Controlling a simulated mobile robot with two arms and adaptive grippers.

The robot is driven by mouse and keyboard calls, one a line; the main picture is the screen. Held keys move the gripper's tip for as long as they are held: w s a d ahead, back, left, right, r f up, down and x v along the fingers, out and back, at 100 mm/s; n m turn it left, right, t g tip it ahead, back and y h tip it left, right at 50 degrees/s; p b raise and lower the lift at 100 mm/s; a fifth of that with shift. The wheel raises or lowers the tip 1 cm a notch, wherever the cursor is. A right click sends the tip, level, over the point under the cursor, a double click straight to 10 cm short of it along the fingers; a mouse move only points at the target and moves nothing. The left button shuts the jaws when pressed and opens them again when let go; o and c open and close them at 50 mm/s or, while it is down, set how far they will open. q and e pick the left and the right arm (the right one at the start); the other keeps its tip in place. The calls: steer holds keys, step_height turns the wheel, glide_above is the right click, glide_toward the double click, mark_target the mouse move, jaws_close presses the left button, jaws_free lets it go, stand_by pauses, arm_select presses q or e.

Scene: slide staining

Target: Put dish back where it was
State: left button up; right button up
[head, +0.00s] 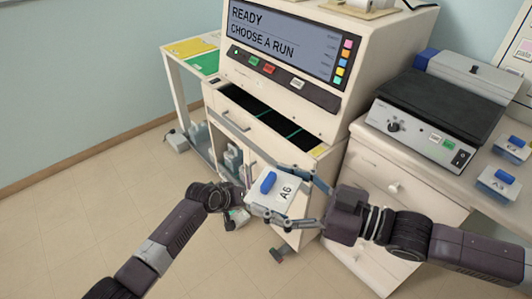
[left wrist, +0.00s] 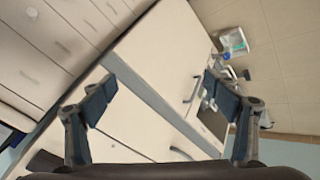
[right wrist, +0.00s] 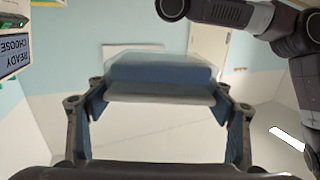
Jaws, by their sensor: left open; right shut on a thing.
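The white dish (head: 284,203) marked A6, with a blue handle on top, is held in the air in front of the staining machine. My right gripper (head: 290,195) is shut on it, one finger along each side. In the right wrist view the dish (right wrist: 160,92) sits between the fingers, its blue part facing up. My left gripper (left wrist: 160,92) is open and empty in the left wrist view. In the head view it is partly hidden at the left of the dish.
The staining machine (head: 330,100) shows "READY CHOOSE A RUN" above an open drawer (head: 232,122) with dark slots. On the right counter stand a black-topped device (head: 440,105) and two similar blue-handled dishes (head: 497,186) (head: 513,150). A side table (head: 181,75) has yellow and green areas.

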arm_select(q)
steer(key=w+d+r+m+h, duration=0.1)
steer(key=d+r, duration=0.3)
steer(key=r, duration=0.6)
steer(key=w+d+r+h, duration=0.15)
steer(key=d+r, duration=0.25)
steer(key=r, duration=0.6)
step_height(320, 180, up, 24)
steer(key=m+g+y, duration=0.3)
steer(key=m+y, duration=0.3)
glide_above(274, 188)
steer(key=s+a, duration=0.1)
steer(key=s, duration=0.2)
arm_select(e)
steer(key=shift+r, duration=0.1)
arm_select(q)
steer(key=x, duration=1.2)
steer(key=shift+s+a+f, duration=0.2)
steer(key=shift+a, duration=0.2)
